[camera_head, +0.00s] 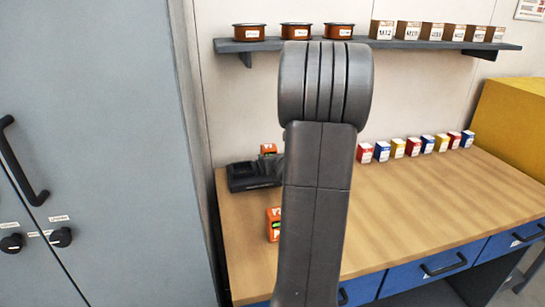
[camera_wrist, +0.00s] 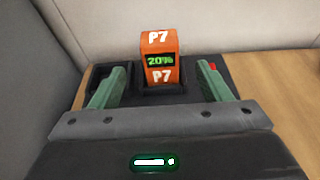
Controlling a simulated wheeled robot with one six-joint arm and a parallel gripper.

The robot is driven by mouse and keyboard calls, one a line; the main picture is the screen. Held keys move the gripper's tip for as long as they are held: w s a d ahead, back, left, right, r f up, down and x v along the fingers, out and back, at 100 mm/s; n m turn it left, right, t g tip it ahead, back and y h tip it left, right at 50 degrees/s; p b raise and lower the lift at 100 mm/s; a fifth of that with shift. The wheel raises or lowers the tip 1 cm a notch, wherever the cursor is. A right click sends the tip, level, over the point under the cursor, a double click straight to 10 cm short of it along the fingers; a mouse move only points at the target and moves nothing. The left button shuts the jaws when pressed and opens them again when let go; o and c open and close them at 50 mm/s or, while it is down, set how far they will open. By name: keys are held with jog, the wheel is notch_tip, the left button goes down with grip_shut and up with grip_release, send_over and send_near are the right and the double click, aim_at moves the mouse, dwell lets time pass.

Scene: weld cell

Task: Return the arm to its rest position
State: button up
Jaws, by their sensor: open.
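My arm (camera_head: 318,180) stands upright in the middle of the head view, in front of the workbench. My gripper (camera_wrist: 161,70) shows in the wrist view with its two green fingers spread apart and nothing between them. Beyond the fingers, an orange P7 battery (camera_wrist: 160,60) with a green 20% display sits in a dark charger (camera_wrist: 122,72). In the head view the charger (camera_head: 250,180) is at the left of the bench, with an orange block (camera_head: 268,149) in it. My gripper is hidden behind my arm there.
A second orange block (camera_head: 273,222) stands on the wooden workbench (camera_head: 410,210), partly behind my arm. Several small coloured boxes (camera_head: 413,145) line the back. A wall shelf (camera_head: 400,44) holds tins and boxes. A grey cabinet (camera_head: 100,120) is close on the left.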

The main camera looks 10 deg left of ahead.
aim_at(270, 152)
jog(key=shift+s+d+r, duration=0.1)
jog(key=shift+s, duration=0.25)
jog(key=p+x, duration=0.1)
jog(key=x, duration=0.9)
jog(key=shift+w+p, duration=0.3)
jog(key=shift+p, duration=0.05)
jog(key=shift+w+a+f, duration=0.35)
jog(key=shift+w+f, duration=0.15)
jog(key=shift+w, duration=0.15)
jog(key=shift+r, duration=0.2)
jog(key=shift+s+d, duration=0.1)
jog(key=shift+s, duration=0.05)
